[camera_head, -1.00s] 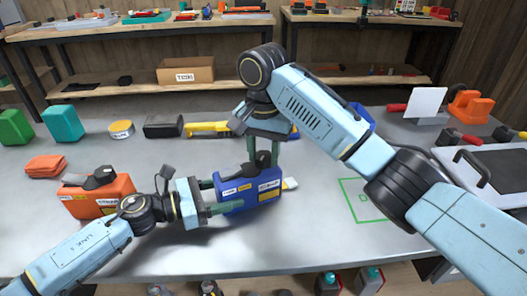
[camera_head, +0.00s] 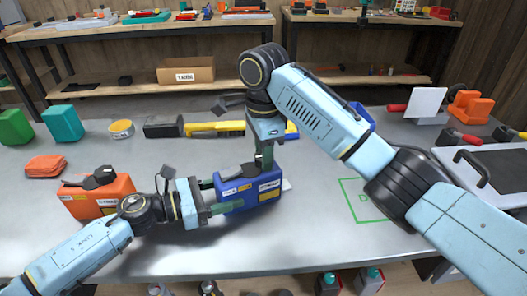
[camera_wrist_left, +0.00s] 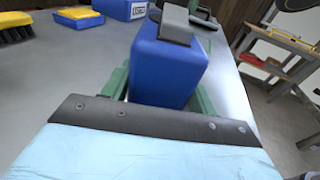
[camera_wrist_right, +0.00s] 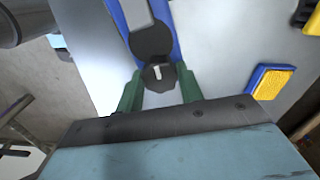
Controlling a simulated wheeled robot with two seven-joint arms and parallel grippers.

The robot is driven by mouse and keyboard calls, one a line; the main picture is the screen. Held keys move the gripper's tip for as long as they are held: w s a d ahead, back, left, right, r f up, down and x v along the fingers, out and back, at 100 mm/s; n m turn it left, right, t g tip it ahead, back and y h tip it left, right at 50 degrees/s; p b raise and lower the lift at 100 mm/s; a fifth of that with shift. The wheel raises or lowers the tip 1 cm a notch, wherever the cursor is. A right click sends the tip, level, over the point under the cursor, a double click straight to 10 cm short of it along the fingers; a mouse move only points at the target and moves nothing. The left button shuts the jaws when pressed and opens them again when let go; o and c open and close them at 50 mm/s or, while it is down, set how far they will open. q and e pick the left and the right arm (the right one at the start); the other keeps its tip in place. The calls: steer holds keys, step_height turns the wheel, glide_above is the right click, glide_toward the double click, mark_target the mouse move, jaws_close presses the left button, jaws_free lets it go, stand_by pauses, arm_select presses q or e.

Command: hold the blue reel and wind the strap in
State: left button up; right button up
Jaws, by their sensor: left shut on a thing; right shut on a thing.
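The blue reel (camera_head: 262,191) stands on the grey table with pale labels on its side. My left gripper (camera_head: 216,196) is shut on the reel's left end; in the left wrist view its green fingers flank the blue body (camera_wrist_left: 165,72). My right gripper (camera_head: 262,164) points down from above and is shut on the dark crank knob (camera_wrist_right: 157,74) on top of the reel. A small pale tab (camera_head: 287,185), perhaps the strap end, shows at the reel's right end. The rest of the strap is hidden.
An orange reel-like unit (camera_head: 98,194) stands left, behind my left forearm. A green outlined square (camera_head: 364,201) on the right is empty.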

steer(key=shift+m, duration=1.2)
steer(key=shift+d, duration=0.1)
steer(key=o, duration=1)
step_height(320, 180, up, 12)
arm_select(q)
steer(key=o, duration=1.3)
